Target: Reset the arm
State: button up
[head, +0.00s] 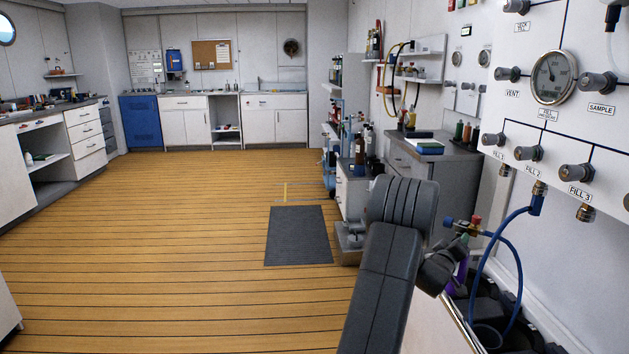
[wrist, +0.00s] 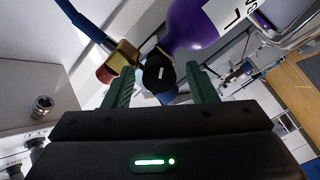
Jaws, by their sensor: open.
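My arm's dark links fill the front of the head view, and my gripper there is mostly hidden behind them. In the wrist view my gripper (wrist: 161,85) is open, its two green fingers spread. A round black knob (wrist: 159,72) shows between the fingers; I cannot tell whether they touch it. Behind it is a purple cylinder (wrist: 193,24) with a white label, also partly seen in the head view (head: 462,272). A brass fitting (wrist: 124,56) with a red end and a blue hose (wrist: 84,22) is beside the left finger.
The white fill panel (head: 553,120) with a gauge (head: 554,77) and several knobs stands at right. The blue hose (head: 517,262) hangs from below FILL 2. A cluttered bench (head: 416,148) stands behind my arm. The wooden floor (head: 170,230) at left is clear around a dark mat (head: 299,236).

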dwell(0.3)
jog(key=p+v, duration=0.1)
jog(key=v, duration=1.3)
jog(key=w+d+m+b, duration=0.9)
jog(key=w+m, duration=0.1)
jog(key=m, duration=0.9)
jog(key=shift+w+b, duration=0.35)
jog(key=shift+b, duration=0.05)
jog(key=shift+f, duration=0.1)
dwell(0.5)
